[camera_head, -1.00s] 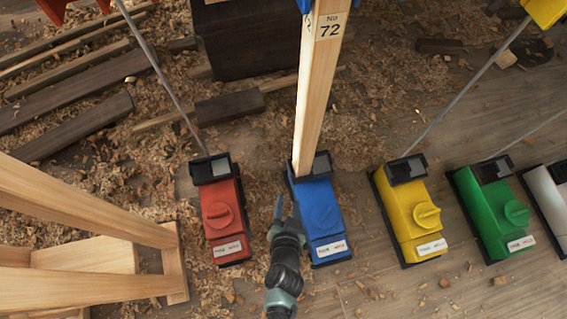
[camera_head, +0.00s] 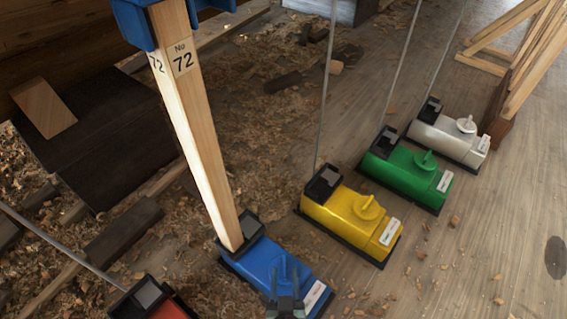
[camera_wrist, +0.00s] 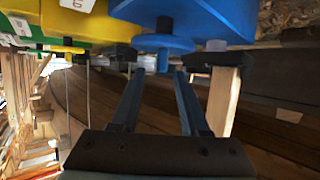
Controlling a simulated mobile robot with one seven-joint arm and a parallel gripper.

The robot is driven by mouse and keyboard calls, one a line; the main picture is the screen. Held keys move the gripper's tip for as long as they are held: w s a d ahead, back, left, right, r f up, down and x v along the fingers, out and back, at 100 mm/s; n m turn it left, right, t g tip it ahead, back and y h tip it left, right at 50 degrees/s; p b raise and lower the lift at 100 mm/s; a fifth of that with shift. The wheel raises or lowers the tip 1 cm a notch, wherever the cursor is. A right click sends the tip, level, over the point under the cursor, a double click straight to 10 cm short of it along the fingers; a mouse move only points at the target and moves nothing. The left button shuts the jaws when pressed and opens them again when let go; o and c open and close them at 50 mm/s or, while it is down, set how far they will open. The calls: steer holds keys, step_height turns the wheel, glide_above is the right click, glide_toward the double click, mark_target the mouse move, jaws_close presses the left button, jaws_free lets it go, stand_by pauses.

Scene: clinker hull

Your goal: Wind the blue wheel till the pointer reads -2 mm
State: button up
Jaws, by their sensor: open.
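The blue jack box (camera_head: 262,262) stands on the floor at the bottom centre of the head view. Its blue wheel is mostly hidden behind my gripper (camera_head: 284,274) there. In the wrist view, which looks inverted, the blue wheel (camera_wrist: 165,43) hangs under the blue box (camera_wrist: 215,14), with a small tab below its disc. My gripper (camera_wrist: 158,74) is open, with the fingertips near the wheel, one on each side of the tab. I cannot tell whether they touch it. No pointer or scale reading can be made out.
A wooden post (camera_head: 195,120) marked 72 rises from the blue box to a blue fitting (camera_head: 150,22). A yellow box (camera_head: 340,205), green box (camera_head: 400,168) and white box (camera_head: 440,138) stand to the right. A red box (camera_head: 160,302) is at the lower left. Wood shavings litter the floor.

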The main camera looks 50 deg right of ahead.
mark_target(284, 266)
steer(key=shift+b+x, duration=0.55)
steer(key=shift+x, duration=1.3)
jaws_close()
